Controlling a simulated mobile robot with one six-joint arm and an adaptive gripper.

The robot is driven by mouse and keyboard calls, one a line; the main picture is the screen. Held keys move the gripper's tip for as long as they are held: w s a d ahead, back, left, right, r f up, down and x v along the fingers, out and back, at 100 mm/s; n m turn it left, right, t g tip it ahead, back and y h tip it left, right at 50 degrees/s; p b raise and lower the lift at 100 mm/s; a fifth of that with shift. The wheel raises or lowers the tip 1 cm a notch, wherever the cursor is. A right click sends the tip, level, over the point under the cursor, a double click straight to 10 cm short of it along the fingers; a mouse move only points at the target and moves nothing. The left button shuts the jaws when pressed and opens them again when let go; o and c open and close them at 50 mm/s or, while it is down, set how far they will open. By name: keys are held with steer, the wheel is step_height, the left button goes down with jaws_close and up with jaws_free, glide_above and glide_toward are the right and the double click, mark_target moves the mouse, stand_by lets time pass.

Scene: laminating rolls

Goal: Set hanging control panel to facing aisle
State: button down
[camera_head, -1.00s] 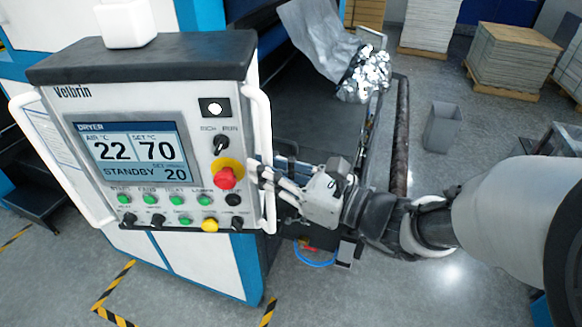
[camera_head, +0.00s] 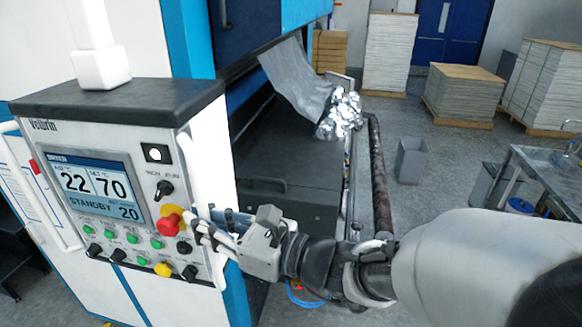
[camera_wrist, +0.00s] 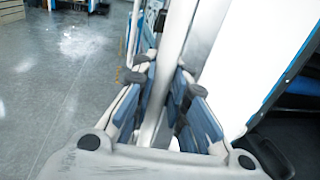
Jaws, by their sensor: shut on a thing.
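The hanging control panel (camera_head: 98,190) is at the left of the head view, hung from a white post (camera_head: 98,50). Its face, with a lit screen (camera_head: 92,193), a red stop button (camera_head: 168,222) and several green buttons, is turned toward the camera and somewhat to the left. White bar handles run along its two sides. My gripper (camera_head: 205,232) is shut on the right-hand handle (camera_head: 196,185) near its lower half. In the wrist view the handle (camera_wrist: 168,70) passes between the blue-padded fingers (camera_wrist: 165,100).
The blue and white machine (camera_head: 190,50) stands behind the panel, with a dark bed (camera_head: 290,180) and crumpled foil (camera_head: 340,115). A grey bin (camera_head: 411,160), stacked pallets (camera_head: 462,95) and a metal table (camera_head: 545,175) stand to the right. Floor between them is clear.

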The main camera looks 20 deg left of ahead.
steer(key=shift+f, duration=0.2)
steer(key=c, duration=2)
jaws_free()
steer(key=shift+d, duration=0.1)
steer(key=shift+o, duration=1.4)
steer(key=shift+d+r, duration=0.2)
steer(key=shift+d, duration=0.05)
steer(key=shift+o, duration=0.7)
steer(key=shift+a, duration=0.2)
steer(key=shift+d, duration=0.15)
steer(key=d, duration=1.1)
steer(key=shift+s+d, duration=0.35)
steer(key=shift+d, duration=0.05)
steer(key=shift+f, duration=0.1)
